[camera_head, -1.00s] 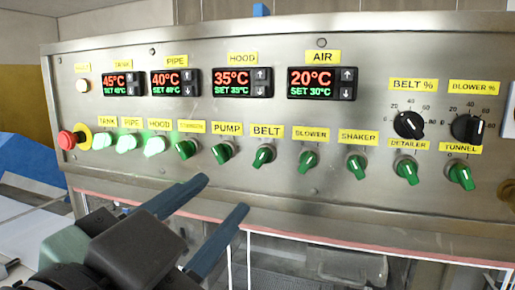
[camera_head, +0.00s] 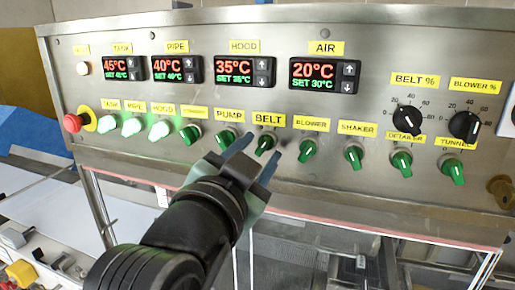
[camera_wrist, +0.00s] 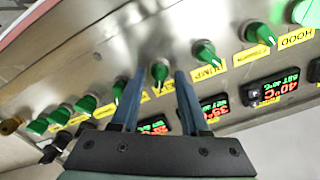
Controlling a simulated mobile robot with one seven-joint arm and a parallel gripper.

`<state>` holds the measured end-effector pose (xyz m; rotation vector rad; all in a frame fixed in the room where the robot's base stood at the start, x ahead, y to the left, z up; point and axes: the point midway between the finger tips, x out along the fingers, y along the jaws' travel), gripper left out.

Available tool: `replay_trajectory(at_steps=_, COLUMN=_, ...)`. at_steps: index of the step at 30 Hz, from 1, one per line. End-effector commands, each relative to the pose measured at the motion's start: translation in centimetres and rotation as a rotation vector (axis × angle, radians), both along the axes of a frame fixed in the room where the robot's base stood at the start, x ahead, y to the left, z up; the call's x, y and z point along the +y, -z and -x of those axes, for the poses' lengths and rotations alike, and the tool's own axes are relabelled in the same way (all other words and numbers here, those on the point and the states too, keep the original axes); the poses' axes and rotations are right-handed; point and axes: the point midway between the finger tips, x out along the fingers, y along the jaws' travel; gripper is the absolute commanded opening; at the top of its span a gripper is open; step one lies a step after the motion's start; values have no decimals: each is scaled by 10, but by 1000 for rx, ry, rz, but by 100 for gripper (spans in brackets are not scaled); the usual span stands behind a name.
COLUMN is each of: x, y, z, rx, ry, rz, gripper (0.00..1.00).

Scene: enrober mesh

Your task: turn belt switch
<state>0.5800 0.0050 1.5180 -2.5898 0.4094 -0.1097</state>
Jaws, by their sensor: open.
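The belt switch (camera_head: 265,142) is a green knob under the yellow BELT label (camera_head: 268,119) on the steel panel. Its handle tilts, with the lower end toward the left. My gripper (camera_head: 262,149) is open in front of it, its two blue fingers to either side of the knob in the head view. In the wrist view the belt switch (camera_wrist: 159,73) shows between the fingertips of my gripper (camera_wrist: 161,75). I cannot tell whether the fingers touch the knob.
The pump switch (camera_head: 226,139) is close on the left and the blower switch (camera_head: 307,149) on the right. A red emergency button (camera_head: 74,123) is at the far left. Black dials (camera_head: 407,120) and temperature displays (camera_head: 233,71) sit higher on the panel.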

Motion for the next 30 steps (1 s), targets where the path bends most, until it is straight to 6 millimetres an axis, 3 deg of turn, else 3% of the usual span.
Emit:
replay_trajectory(at_steps=3, x=0, y=0, z=0, rx=0, ry=0, rz=0, gripper=45)
replay_trajectory(at_steps=11, x=0, y=0, z=0, rx=0, ry=0, rz=0, gripper=0)
replay_trajectory(at_steps=30, x=0, y=-1, z=1, rx=29, ry=1, rz=90, gripper=0)
